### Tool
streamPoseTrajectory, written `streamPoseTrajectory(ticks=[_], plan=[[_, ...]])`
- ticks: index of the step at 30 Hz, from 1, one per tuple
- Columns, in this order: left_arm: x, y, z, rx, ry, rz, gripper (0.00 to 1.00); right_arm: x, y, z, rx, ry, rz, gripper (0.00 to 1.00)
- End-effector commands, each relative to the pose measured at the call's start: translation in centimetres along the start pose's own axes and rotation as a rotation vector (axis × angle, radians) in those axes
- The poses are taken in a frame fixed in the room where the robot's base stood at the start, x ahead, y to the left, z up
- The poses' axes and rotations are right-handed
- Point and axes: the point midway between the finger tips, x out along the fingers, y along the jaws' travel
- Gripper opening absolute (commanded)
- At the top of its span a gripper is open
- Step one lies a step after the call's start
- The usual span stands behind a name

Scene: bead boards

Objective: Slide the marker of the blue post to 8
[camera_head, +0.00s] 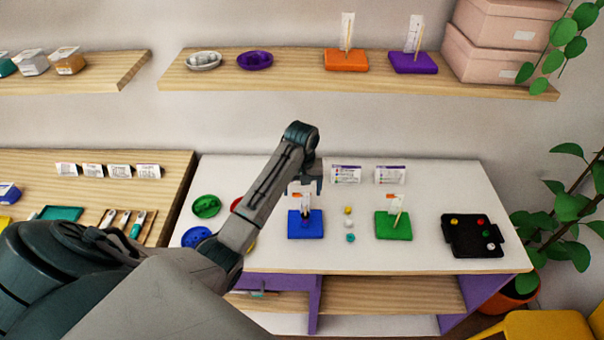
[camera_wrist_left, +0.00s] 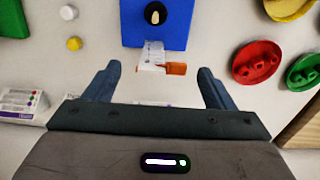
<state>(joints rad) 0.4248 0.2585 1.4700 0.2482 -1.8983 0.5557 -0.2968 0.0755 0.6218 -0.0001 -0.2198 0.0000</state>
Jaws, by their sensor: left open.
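The blue post's board (camera_head: 305,229) stands on the white table, left of the green one. Its white scale card and orange marker are partly hidden by my left gripper (camera_head: 306,186) in the head view. In the left wrist view the blue base (camera_wrist_left: 172,32) is at the top, with the light post tip (camera_wrist_left: 154,15) on it. The white card (camera_wrist_left: 151,56) and the orange marker (camera_wrist_left: 176,69) show between my left fingers. My left gripper (camera_wrist_left: 158,71) is open, with a finger on each side of the card and clear room beside both. The scale's numbers are not readable. My right gripper is not in view.
The green post board (camera_head: 393,229) stands to the right. Loose beads (camera_head: 348,224) lie between the boards. A black tray (camera_head: 461,242) with beads is further right. Green, blue and red dishes (camera_head: 206,206) are on the left. Two printed cards (camera_head: 345,174) stand behind.

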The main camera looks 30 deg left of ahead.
Motion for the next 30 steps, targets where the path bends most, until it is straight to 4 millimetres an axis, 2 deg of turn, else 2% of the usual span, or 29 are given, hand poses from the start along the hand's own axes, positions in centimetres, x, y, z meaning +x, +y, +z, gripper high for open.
streamPoseTrajectory(ticks=[4,10,15,17,18,30], plan=[[0.36,-0.03,0.24,-0.001,0.000,0.000,0.77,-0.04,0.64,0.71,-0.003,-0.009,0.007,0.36],[0.37,-0.03,0.24,-0.001,0.000,0.000,0.77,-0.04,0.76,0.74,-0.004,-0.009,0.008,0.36],[0.37,-0.02,0.23,-0.001,0.000,0.000,0.44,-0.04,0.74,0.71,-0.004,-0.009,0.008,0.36],[0.36,-0.02,0.23,-0.001,0.000,0.000,0.32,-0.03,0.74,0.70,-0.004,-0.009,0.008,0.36],[0.37,-0.02,0.23,-0.001,0.000,0.000,0.30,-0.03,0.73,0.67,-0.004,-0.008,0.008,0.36],[0.80,-0.04,0.23,-0.001,0.000,0.000,0.30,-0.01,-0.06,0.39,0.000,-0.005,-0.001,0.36]])
